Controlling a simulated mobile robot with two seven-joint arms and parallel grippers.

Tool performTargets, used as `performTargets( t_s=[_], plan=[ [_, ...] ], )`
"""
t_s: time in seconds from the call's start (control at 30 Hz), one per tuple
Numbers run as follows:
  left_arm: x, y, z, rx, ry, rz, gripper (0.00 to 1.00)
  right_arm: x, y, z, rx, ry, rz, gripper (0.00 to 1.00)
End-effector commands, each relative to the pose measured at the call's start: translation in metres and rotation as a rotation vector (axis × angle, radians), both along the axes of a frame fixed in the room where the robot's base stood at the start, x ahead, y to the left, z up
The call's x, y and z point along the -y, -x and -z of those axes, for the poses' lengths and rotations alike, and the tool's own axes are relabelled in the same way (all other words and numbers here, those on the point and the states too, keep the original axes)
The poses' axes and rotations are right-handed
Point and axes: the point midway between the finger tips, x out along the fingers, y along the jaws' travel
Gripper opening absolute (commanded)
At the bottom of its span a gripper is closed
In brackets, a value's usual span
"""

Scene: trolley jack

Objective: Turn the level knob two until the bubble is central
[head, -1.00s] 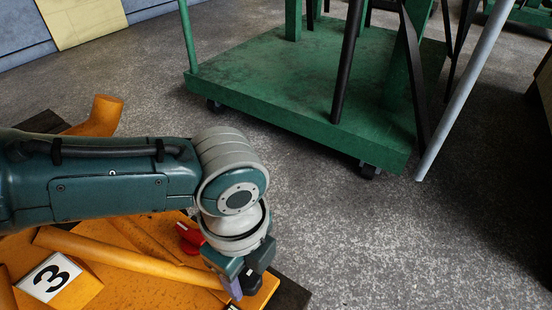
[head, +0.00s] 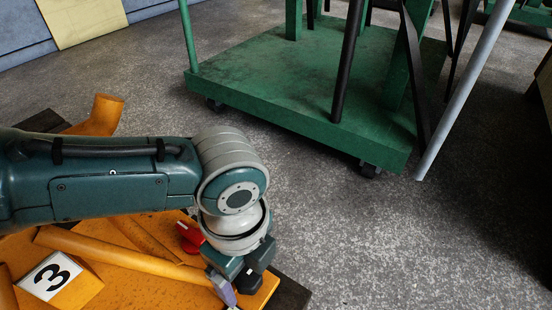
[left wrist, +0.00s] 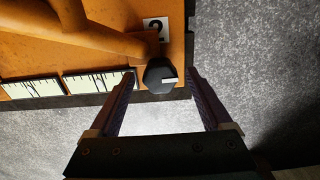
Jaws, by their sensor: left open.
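Level knob two is a dark, faceted knob with a white mark, seen in the left wrist view (left wrist: 157,78) beside a white plate marked 2 (left wrist: 155,29). It is at the edge of the orange jack body (left wrist: 110,17). My left gripper (left wrist: 163,75) is open, with one finger on each side of the knob and a visible gap to each. In the head view my left gripper (head: 236,284) points down at the jack's near right corner, a purple finger showing beside the dark knob (head: 249,284). My right gripper is not in view.
White plates with black tick marks (left wrist: 30,87) lie along the jack's edge. A red handle (head: 189,232) and a plate marked 3 (head: 50,276) are on the jack. A green trolley (head: 290,85) stands beyond. The grey floor (head: 400,240) at right is clear.

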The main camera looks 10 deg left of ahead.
Motion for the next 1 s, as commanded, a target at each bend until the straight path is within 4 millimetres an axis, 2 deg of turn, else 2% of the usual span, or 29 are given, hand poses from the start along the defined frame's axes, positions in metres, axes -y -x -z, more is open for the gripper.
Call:
performTargets(
  t_s=[0.13, 0.27, 0.6, 0.7, 1.0],
  plan=[
    [0.000, 0.000, -0.006, 0.000, 0.000, 0.000, 0.83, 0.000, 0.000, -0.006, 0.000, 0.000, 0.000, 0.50],
    [0.000, 0.000, -0.021, 0.000, 0.000, 0.000, 0.83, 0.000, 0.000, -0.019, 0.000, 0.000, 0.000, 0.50],
    [0.000, 0.000, -0.086, 0.001, 0.000, 0.001, 0.83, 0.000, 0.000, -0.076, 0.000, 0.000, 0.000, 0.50],
    [0.000, 0.000, -0.098, 0.001, 0.000, 0.001, 0.83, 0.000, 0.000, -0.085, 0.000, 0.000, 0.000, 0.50],
    [0.000, 0.000, -0.099, -0.001, -0.001, 0.000, 0.83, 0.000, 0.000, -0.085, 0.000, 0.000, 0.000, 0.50]
  ],
)
